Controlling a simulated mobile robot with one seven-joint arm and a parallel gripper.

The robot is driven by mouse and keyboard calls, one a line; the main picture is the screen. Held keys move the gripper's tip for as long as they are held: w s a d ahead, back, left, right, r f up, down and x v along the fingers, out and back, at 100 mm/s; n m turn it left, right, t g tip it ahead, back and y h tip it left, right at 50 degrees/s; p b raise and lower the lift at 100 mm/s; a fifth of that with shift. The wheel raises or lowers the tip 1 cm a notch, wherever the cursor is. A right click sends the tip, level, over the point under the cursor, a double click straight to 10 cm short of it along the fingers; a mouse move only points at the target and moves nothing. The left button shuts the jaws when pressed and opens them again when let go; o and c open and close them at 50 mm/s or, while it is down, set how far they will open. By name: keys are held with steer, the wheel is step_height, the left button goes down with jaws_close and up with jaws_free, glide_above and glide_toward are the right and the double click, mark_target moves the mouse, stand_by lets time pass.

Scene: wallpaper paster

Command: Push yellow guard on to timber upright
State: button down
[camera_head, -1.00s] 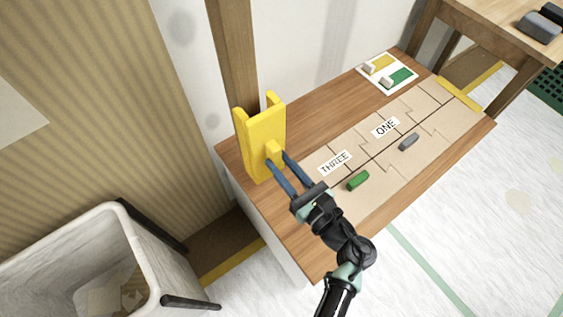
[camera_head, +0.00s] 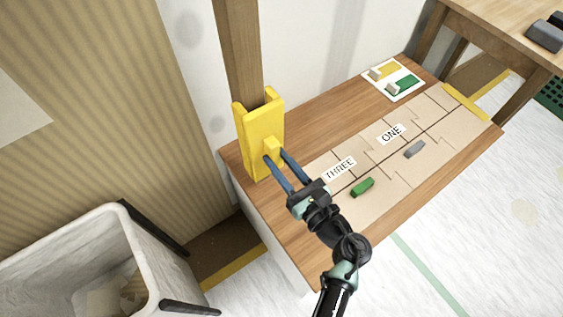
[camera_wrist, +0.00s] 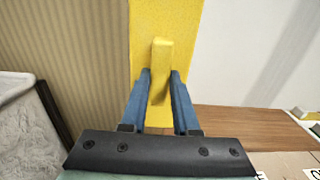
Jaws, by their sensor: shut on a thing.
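The yellow guard (camera_head: 262,122) is an upright channel with two side walls and a knob on its near face. The timber upright (camera_head: 241,45) is a brown post at the back left of the wooden bench; its lower end shows between the guard's side walls. I cannot tell whether the guard is fully seated on it. My gripper (camera_head: 277,155) is shut on the guard's knob, with blue fingers on either side. In the wrist view the knob (camera_wrist: 160,68) stands between the fingertips, and the guard (camera_wrist: 190,25) fills the upper middle.
The wooden bench top (camera_head: 310,115) carries beige panels labelled THREE and ONE, a green block (camera_head: 362,187), a grey block (camera_head: 414,149) and a white switch plate (camera_head: 395,78). A white bin (camera_head: 75,260) stands at lower left. A ribbed tan wall is at left.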

steer(key=shift+b+x, duration=0.55)
steer(key=shift+x, duration=0.75)
steer(key=shift+c, duration=0.9)
jaws_free()
steer(key=shift+p+v, duration=1)
steer(key=shift+v, duration=2.5)
